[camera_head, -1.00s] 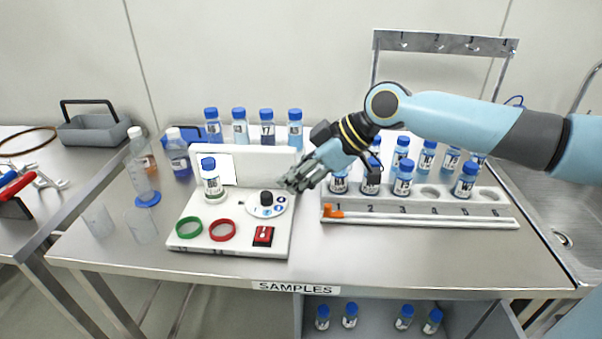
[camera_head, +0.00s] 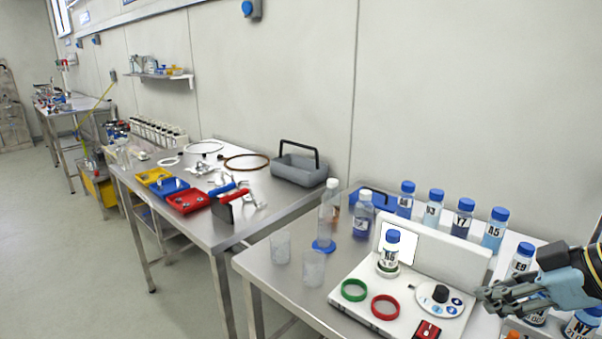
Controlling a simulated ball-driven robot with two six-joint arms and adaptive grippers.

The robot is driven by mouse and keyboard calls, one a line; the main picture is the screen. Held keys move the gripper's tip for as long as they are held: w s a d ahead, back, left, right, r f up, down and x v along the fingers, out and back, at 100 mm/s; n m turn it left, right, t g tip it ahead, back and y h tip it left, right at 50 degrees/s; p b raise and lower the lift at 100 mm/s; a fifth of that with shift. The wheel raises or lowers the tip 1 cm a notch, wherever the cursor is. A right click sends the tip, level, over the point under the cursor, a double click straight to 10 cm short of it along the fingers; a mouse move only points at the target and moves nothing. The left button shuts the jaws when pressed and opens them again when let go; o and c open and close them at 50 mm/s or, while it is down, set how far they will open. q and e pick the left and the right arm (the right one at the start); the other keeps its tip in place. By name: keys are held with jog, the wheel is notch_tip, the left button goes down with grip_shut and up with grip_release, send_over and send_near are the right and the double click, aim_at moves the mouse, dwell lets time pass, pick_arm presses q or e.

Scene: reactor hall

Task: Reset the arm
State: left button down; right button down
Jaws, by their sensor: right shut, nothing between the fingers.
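My right gripper (camera_head: 489,299) shows at the right edge, shut and empty. Its fingers point left, beside the round dial (camera_head: 440,296) of the white device (camera_head: 347,310); I cannot tell whether they touch it. A blue-capped vial (camera_head: 390,252) stands upright on the device in front of its white back panel. A green ring (camera_head: 354,290) and a red ring (camera_head: 385,307) lie at the device's front, with a red switch (camera_head: 427,330) to their right. My blue arm runs out of the frame at the right. My left gripper is not in view.
Several blue-capped vials (camera_head: 462,217) stand behind the device, and more stand close around my right gripper. Two clear beakers (camera_head: 280,247) and bottles (camera_head: 362,212) are to its left. Another steel table holds a grey caddy (camera_head: 299,171) and red and blue trays (camera_head: 188,201). Open floor lies left.

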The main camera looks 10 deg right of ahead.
jog(key=s+a+f+m+g+h, duration=0.15)
jog(key=s+a+f, duration=0.25)
jog(key=s+a, duration=0.45)
jog(key=s+r+m+g+h, duration=0.25)
jog(key=s+m+h, duration=0.3)
jog(key=s, duration=0.35)
notch_tip(320, 180, down, 36)
jog(key=s+d+y+b, duration=0.1)
jog(key=s+d+b, duration=0.15)
jog(key=b, duration=0.75)
jog(key=s+f+g+b, duration=0.1)
jog(key=s+f+b, duration=0.3)
jog(key=s+f, duration=0.5)
jog(key=s+d+f+b, duration=0.1)
jog(key=s+f+b, duration=0.3)
jog(key=s+f, duration=0.5)
notch_tip(320, 180, down, 6)
jog(key=shift+s+f+m+g, duration=0.25)
jog(key=shift+s+m+g, duration=0.1)
jog(key=shift+m+g, duration=0.05)
